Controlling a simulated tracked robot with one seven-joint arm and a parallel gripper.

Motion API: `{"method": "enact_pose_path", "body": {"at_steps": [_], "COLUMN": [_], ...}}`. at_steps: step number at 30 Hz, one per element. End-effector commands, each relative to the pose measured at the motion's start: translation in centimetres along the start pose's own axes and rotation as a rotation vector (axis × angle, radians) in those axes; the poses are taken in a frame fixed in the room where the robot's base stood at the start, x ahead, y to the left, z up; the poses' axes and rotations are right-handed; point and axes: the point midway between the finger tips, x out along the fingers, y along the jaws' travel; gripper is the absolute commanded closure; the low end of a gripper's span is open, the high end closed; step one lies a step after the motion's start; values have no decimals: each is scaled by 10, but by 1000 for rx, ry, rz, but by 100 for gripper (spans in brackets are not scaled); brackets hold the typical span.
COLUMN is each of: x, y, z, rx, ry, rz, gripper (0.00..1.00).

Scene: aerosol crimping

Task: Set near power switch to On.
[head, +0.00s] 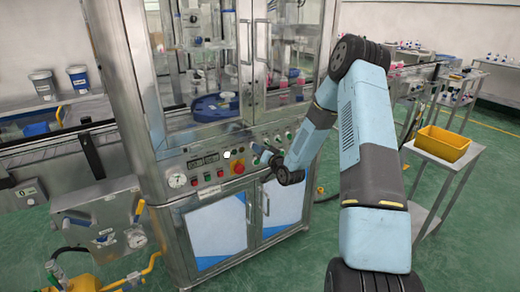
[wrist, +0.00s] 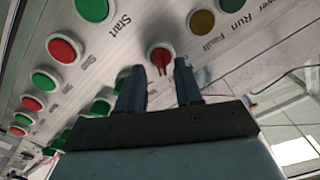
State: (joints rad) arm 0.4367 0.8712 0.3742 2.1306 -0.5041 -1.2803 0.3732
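My gripper (head: 264,156) is at the front control panel (head: 209,172) of the steel machine, in the right part of that panel. In the wrist view, the two dark fingers of my gripper (wrist: 158,72) are spread apart with nothing between them. A red rotary switch (wrist: 161,57) with a raised handle lies just past the gap between the fingertips. Its handle points roughly down in the picture. A label partly cut off as "ower" is at the upper right of that view. The switch's On or Off setting cannot be read.
Around the switch are a green Start button (wrist: 93,8), a red button (wrist: 64,49), a yellow lamp (wrist: 201,23) and a green Run lamp (wrist: 232,5). In the head view, a red emergency stop (head: 238,168) and a gauge (head: 177,180) are left of my gripper. A yellow bin (head: 442,143) stands right.

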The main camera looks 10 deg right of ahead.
Motion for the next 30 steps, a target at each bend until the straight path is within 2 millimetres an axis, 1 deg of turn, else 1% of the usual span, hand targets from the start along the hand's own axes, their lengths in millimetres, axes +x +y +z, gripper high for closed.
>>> {"method": "enact_pose_path", "body": {"at_steps": [12,18,21,24,30], "x": [-80,-109,-117,-122,-123], "y": [2,2,3,2,2], "z": [0,0,0,0,0], "rx": [1,1,1,1,0], "ry": [1,1,2,1,2], "rz": [4,3,4,3,2], "gripper": [65,65,65,65,65]}}
